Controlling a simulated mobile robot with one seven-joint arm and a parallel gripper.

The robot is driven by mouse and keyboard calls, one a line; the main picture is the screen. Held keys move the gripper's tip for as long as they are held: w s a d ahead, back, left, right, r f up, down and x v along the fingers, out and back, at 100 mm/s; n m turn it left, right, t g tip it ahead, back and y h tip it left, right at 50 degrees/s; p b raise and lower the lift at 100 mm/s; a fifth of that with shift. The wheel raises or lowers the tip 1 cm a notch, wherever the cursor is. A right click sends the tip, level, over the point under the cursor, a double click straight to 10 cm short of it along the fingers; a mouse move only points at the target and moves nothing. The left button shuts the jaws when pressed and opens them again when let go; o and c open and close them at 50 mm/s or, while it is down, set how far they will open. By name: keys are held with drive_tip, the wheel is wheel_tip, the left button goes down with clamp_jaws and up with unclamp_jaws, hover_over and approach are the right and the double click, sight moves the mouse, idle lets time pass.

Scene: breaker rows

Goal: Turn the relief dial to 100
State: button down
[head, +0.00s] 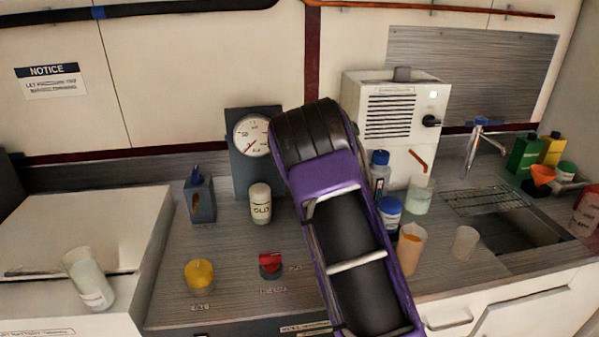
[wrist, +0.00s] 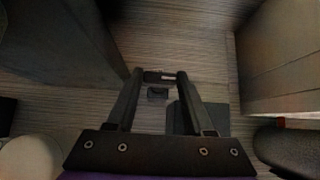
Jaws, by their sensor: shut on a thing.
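My gripper (wrist: 160,75) shows in the wrist view, its two dark fingers closed on a small dark piece with a pale mark (wrist: 162,77), which looks like the relief dial. The dial's scale and setting cannot be read. In the head view my purple arm hides the gripper and the dial. A round white gauge (head: 252,135) with a red needle stands on a dark panel left of my arm. The needle points to the lower left.
A yellow knob (head: 199,273) and a red knob (head: 270,265) sit on the counter. A cream jar (head: 260,204) stands below the gauge. A white machine (head: 397,115), bottles and an orange-filled beaker (head: 410,248) stand close right of my arm. A sink (head: 512,220) lies farther right.

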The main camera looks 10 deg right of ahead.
drive_tip(key=shift+d+f+n+y+b, duration=0.15)
drive_tip(key=shift+n+y+b, duration=0.15)
drive_tip(key=shift+b, duration=0.3)
drive_tip(key=shift+d+n+y+b, duration=0.1)
drive_tip(key=shift+n+y+b, duration=0.3)
drive_tip(key=shift+n+b, duration=0.3)
drive_tip(key=shift+d+n+y+b, duration=0.1)
drive_tip(key=shift+n+y+b, duration=0.25)
drive_tip(key=shift+n+y, duration=0.3)
drive_tip(key=n+y, duration=0.1)
drive_tip(key=n+g+y+p, duration=0.1)
drive_tip(key=n, duration=0.1)
drive_tip(key=shift+w+d+r, duration=0.1)
drive_tip(key=shift+w+r, duration=0.05)
drive_tip(key=shift+r, duration=0.15)
drive_tip(key=shift+n+g+y+p, duration=0.8)
drive_tip(key=shift+n+p, duration=0.15)
drive_tip(key=shift+n, duration=0.3)
drive_tip(key=shift+f, duration=0.1)
drive_tip(key=c, duration=0.6)
unclamp_jaws()
drive_tip(key=shift+o, duration=0.2)
